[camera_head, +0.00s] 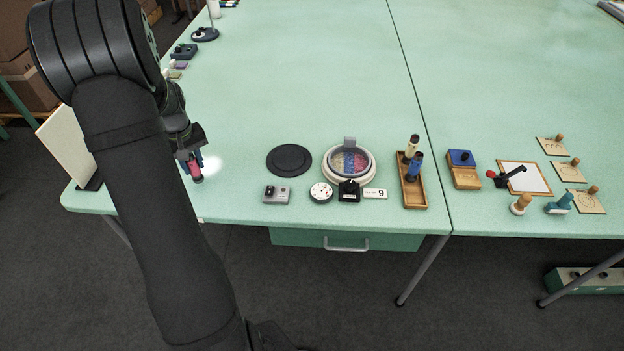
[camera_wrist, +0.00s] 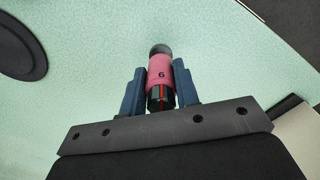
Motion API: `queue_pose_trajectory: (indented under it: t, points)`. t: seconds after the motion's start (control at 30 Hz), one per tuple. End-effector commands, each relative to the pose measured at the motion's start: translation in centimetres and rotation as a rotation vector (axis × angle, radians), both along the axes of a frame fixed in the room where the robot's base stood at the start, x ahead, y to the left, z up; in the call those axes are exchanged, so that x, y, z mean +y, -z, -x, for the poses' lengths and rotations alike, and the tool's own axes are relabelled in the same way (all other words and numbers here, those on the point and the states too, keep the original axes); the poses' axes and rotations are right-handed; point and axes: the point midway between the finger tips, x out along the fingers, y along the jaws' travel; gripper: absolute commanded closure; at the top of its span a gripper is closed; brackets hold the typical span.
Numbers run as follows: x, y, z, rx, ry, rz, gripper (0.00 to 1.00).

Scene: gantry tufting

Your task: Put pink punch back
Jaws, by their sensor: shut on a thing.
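The pink punch (camera_wrist: 160,75) is a short pink cylinder with a dark grey rounded end and a dark marking on its side. My gripper (camera_wrist: 160,88) is shut on it, with one blue finger on each side. In the head view the pink punch (camera_head: 195,172) hangs below my gripper (camera_head: 190,160) over the left part of the table. A wooden tray (camera_head: 414,199) stands right of centre and holds a yellow punch (camera_head: 410,147) and a blue punch (camera_head: 415,166), both upright. The tray's front part looks empty.
Between my gripper and the tray stand a black disc (camera_head: 289,160), a round bowl with coloured sections (camera_head: 349,162), a grey box (camera_head: 276,195), a dial (camera_head: 320,193) and a number card (camera_head: 375,194). A cream board (camera_head: 66,145) stands at the left edge.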

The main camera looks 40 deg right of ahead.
Motion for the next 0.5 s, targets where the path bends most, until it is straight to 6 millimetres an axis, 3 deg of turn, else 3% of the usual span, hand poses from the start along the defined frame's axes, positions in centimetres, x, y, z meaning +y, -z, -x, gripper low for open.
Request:
queue_pose_trajectory:
  t: [0.03, 0.1, 0.27, 0.5]
  points:
    - [-2.4, -0.3, 0.7, -0.001, 0.051, 0.000, 0.90]
    - [-5.3, -0.6, 1.8, -0.001, 0.117, 0.000, 0.90]
    - [-11.6, -1.3, 5.0, -0.001, 0.264, 0.001, 0.90]
    - [-20.2, -2.6, 11.1, -0.002, 0.486, 0.000, 0.90]
